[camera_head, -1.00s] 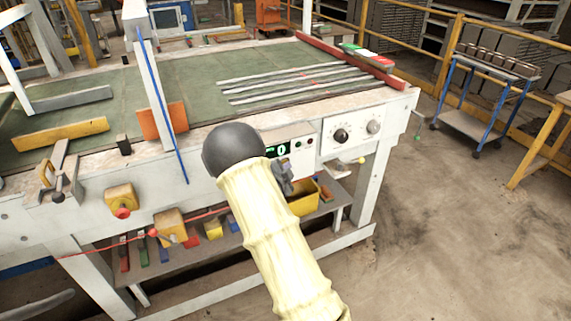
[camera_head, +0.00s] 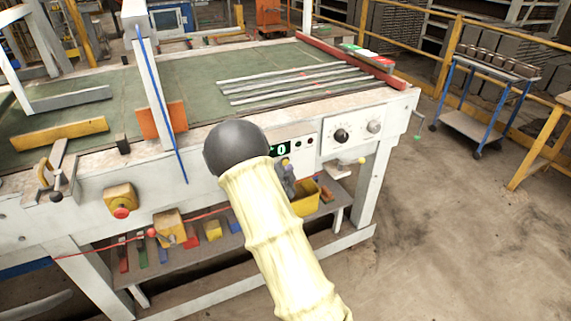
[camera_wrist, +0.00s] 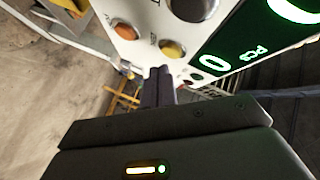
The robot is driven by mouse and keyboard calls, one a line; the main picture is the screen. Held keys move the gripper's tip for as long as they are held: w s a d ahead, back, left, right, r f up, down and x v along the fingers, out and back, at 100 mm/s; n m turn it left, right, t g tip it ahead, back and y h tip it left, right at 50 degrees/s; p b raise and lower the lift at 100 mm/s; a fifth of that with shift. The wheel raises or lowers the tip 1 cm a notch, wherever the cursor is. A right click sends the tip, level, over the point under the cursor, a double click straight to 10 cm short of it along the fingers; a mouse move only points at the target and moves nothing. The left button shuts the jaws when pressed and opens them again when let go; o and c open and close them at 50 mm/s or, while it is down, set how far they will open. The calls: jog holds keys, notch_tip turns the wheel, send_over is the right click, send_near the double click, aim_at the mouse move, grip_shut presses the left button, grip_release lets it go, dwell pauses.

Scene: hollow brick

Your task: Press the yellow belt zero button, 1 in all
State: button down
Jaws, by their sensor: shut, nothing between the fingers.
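The yellow button (camera_wrist: 172,49) sits on the white control panel, beside the green-lit display (camera_wrist: 212,62) reading 0. In the wrist view my gripper's (camera_wrist: 157,76) dark fingers are together and empty, with their tips just below the yellow button in the picture. I cannot tell whether they touch the panel. In the head view my gripper (camera_head: 287,172) is small and partly hidden by my arm, just under the display (camera_head: 282,149). A small yellow spot, seemingly the button (camera_head: 285,161), shows just above it.
An orange-red button (camera_wrist: 125,30) and a large knob (camera_wrist: 195,8) are close to the yellow one. A panel with dials (camera_head: 341,135) is right of the display. A yellow bin (camera_head: 304,198) stands below on the shelf. Open floor lies to the right.

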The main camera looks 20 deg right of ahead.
jog(key=s+b, duration=0.2)
jog(key=s, duration=0.3)
jog(key=shift+d, duration=0.1)
dwell(0.3)
dwell(0.6)
jog(key=s+a+r+n+g+y+p, duration=0.4)
jog(key=s+a+r+n+y+p, duration=0.2)
jog(key=s+a+n+y, duration=0.55)
jog(key=s+a+r+n+g+p, duration=0.1)
jog(key=s+a+r+n+g, duration=0.1)
jog(key=s+n, duration=0.2)
jog(key=s+a+r+n+g+h+p, duration=0.1)
jog(key=s+a+r+n+g+p, duration=0.1)
jog(key=s, duration=0.7)
jog(key=shift+s+a+r+n+g, duration=0.25)
jog(key=shift+a+r+n+g, duration=0.25)
jog(key=shift+n, duration=0.75)
